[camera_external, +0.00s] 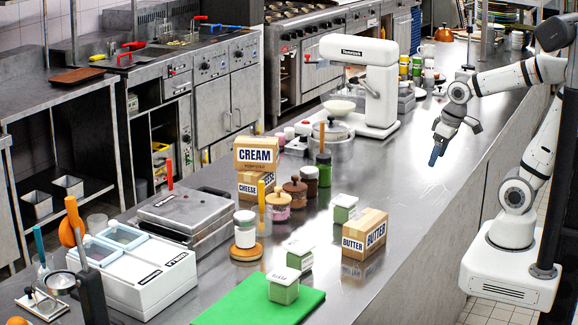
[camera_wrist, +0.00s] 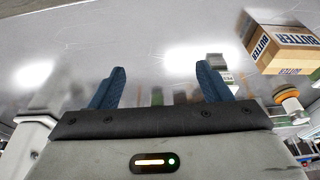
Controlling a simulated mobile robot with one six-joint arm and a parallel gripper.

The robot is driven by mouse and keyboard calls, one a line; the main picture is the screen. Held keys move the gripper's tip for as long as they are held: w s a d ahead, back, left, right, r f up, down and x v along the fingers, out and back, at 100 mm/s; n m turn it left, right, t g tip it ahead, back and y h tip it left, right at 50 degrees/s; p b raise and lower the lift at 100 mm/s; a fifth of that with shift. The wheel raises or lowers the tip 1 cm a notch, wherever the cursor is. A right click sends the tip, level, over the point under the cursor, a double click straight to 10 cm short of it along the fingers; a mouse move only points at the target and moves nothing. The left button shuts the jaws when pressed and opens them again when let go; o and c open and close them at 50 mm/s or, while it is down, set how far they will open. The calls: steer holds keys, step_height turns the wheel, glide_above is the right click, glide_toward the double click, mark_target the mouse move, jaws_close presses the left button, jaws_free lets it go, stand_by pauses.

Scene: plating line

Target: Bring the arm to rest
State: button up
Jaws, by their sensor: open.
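My gripper (camera_external: 436,156) hangs above the right part of the steel counter (camera_external: 420,205), fingers pointing down. In the wrist view my gripper (camera_wrist: 160,84) shows two blue fingers set wide apart, with nothing between them. My white arm reaches left from its base at the counter's right edge, with the elbow bent. A butter box (camera_external: 365,234) stands on the counter left of and nearer than the gripper, clear of it; this butter box also shows in the wrist view (camera_wrist: 283,46) at upper right.
A stand mixer (camera_external: 368,85) stands beyond the gripper to the left. A cream box (camera_external: 256,154), several jars and a green board (camera_external: 245,305) with a lidded container (camera_external: 283,288) occupy the counter's left and front. The counter under the gripper is bare.

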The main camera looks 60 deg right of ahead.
steer(key=shift+s+a+f, duration=0.1)
steer(key=shift+s+f, duration=0.1)
steer(key=shift+s, duration=0.35)
steer(key=shift+s+f, duration=0.15)
steer(key=shift+s, duration=0.35)
stand_by(0.5)
